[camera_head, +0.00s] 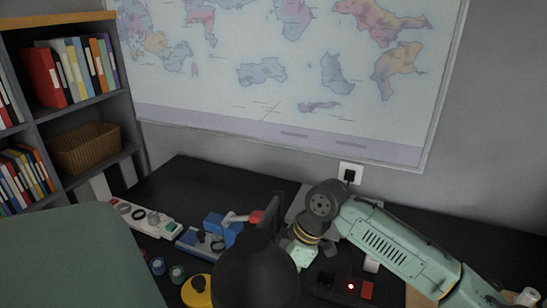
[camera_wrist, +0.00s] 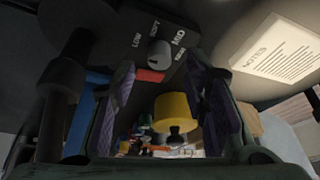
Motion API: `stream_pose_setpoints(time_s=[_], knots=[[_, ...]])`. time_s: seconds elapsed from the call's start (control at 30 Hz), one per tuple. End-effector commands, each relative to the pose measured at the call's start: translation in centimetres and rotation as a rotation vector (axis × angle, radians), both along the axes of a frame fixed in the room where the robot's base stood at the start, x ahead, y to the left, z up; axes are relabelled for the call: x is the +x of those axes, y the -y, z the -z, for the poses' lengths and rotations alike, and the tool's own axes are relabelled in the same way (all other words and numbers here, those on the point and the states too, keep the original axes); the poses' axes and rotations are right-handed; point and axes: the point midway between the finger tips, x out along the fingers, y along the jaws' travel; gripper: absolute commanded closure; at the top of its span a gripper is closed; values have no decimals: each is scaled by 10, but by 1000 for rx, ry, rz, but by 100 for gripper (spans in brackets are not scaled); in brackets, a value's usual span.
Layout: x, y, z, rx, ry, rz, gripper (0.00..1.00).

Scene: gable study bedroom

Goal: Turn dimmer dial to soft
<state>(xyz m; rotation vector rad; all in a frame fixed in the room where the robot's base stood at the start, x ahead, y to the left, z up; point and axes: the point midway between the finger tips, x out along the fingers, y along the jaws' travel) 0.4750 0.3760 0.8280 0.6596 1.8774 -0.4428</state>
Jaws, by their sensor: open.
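The dimmer dial (camera_wrist: 157,52) is a small grey knob on a dark panel (camera_wrist: 178,24) in the wrist view. Labels around it include LOW, SOFT and MID, plus a partly hidden one. I cannot tell which label the dial points to. My gripper (camera_wrist: 168,76) is open, with its purple-padded fingers spread on either side below the dial and nothing between their tips. I cannot tell whether a finger touches the panel. In the head view my gripper is hidden behind a black lamp shade (camera_head: 257,272), and I cannot make out the dial there.
A yellow knob-like object (camera_wrist: 172,108) shows beyond the fingers. A notes sheet (camera_wrist: 278,48) lies beside the panel. On the dark desk (camera_head: 178,180) are a power strip (camera_head: 142,216), a blue device (camera_head: 218,228) and a red-lit dark box (camera_head: 340,288).

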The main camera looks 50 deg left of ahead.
Motion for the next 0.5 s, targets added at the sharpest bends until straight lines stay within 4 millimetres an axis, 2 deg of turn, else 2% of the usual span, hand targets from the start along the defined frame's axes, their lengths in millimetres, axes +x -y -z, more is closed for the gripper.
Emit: stream_pose_setpoints(time_s=[0.2, 0.5], knots=[[-8, -6, 24, 0, 0, -1, 59], [-10, -8, 31, 0, 0, -1, 59]])
